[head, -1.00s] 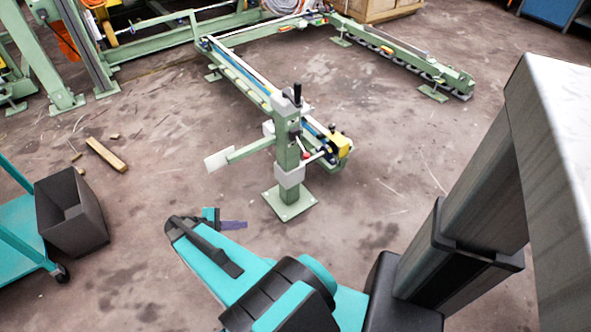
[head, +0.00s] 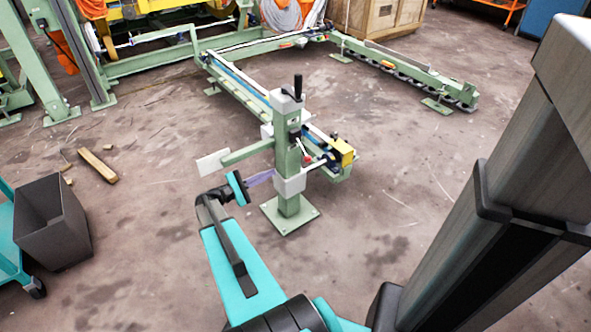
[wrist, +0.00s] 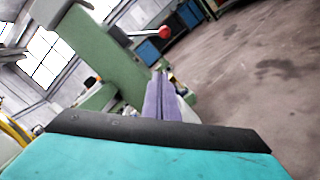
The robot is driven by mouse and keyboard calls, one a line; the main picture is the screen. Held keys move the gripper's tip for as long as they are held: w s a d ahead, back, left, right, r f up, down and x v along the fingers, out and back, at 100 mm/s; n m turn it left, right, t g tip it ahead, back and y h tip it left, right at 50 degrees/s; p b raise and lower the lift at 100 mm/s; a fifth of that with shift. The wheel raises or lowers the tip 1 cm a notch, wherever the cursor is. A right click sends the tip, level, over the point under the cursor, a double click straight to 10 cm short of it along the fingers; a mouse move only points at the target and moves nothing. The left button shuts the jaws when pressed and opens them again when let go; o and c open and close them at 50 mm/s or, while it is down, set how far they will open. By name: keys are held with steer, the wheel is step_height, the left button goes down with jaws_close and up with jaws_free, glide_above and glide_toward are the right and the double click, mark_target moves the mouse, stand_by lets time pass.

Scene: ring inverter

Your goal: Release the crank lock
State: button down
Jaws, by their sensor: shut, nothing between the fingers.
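A green post (head: 289,160) stands on a square foot plate in the head view. A black upright handle (head: 297,86) rises from its top. A small lever with a red ball (head: 307,159) sticks out on its right side; the red ball (wrist: 165,32) also shows in the wrist view beside the green post (wrist: 100,50). I cannot tell for sure which part is the crank lock. My gripper (head: 271,175), with purple fingers, is at the left side of the post, below the red ball's height. In the wrist view the fingers (wrist: 160,80) are together and empty, the red ball above and beyond them.
A green side arm with a pale plate (head: 213,162) juts left from the post, just above my gripper. A rail with a yellow block (head: 343,151) runs behind. A dark bin (head: 52,225) stands at left. The floor right of the post is clear.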

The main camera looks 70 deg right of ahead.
mark_target(303, 150)
steer(key=shift+s, duration=0.1)
stand_by(0.3)
steer(key=s+d+r+b, duration=0.3)
steer(key=s+d, duration=0.3)
steer(key=s, duration=0.3)
steer(key=shift+d+r+b, duration=0.2)
steer(key=shift+d+b, duration=0.1)
steer(key=shift+b, duration=0.4)
